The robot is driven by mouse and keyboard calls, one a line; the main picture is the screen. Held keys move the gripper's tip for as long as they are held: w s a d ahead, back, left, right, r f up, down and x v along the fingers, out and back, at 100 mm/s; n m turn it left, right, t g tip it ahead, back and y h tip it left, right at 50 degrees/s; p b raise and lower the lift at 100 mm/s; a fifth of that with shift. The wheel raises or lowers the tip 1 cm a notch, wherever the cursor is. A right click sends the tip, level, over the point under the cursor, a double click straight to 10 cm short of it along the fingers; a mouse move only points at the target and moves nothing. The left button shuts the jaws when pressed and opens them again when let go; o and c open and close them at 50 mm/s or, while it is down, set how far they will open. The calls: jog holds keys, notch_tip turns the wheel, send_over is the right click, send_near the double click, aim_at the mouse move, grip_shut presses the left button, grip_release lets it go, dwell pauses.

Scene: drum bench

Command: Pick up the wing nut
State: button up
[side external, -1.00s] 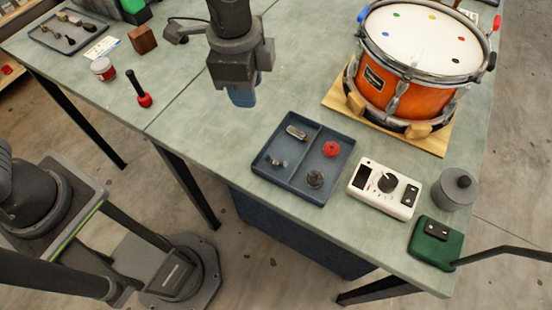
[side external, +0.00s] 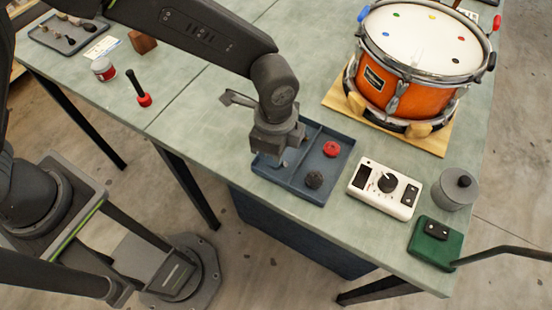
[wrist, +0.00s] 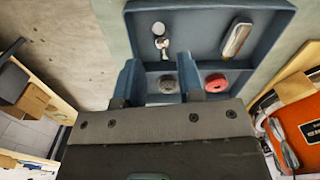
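The silver wing nut (wrist: 160,35) lies in one compartment of the blue-grey tray (wrist: 190,8), seen in the wrist view. In the side view it is hidden behind my gripper (side external: 277,158), which is low over the left part of the tray (side external: 308,198). In the wrist view the two blue fingers of my gripper (wrist: 158,66) are apart with nothing gripped between them. The wing nut appears just beyond the fingertips, roughly in line with the gap. I cannot tell the exact height of the fingertips above it.
A divider separates compartments. A white control box (side external: 384,189), a grey pot (side external: 455,188) and an orange drum (side external: 405,90) stand to the right.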

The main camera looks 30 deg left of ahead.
notch_tip(320, 180, down, 5)
jog(key=shift+w+r, duration=0.1)
jog(key=shift+r, duration=0.05)
grip_shut()
jog(key=shift+r, duration=0.15)
